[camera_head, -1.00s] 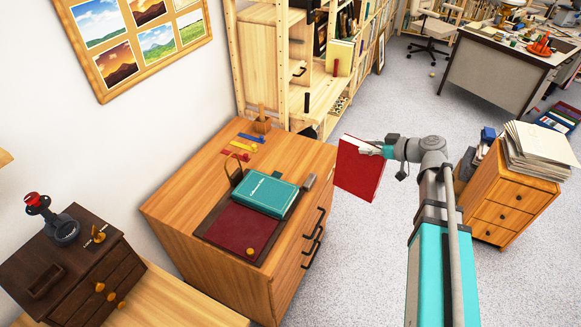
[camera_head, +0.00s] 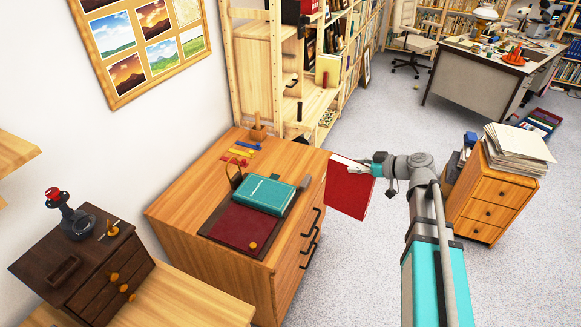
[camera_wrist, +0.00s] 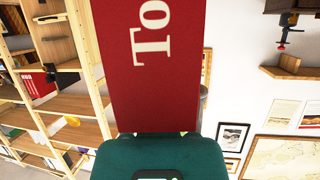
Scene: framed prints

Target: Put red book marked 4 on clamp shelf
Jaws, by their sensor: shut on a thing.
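A red book (camera_head: 348,187) hangs from my gripper (camera_head: 366,169) in the head view, held out in the air to the right of the wooden drawer cabinet. My gripper is shut on the book's upper edge. In the wrist view the red book (camera_wrist: 150,65) fills the middle, with large white letters "To" on its cover; no 4 can be made out on it. A teal part of my gripper (camera_wrist: 158,150) shows below it. A wooden shelf unit (camera_head: 305,95) stands against the wall at the back; I cannot tell which shelf is the clamp shelf.
A wooden drawer cabinet (camera_head: 185,205) carries a teal book (camera_head: 266,193) on a dark red and brown mat (camera_head: 240,228). A smaller drawer unit with papers (camera_head: 497,200) stands right of my arm. Grey floor (camera_head: 390,110) lies open towards the desk (camera_head: 490,75).

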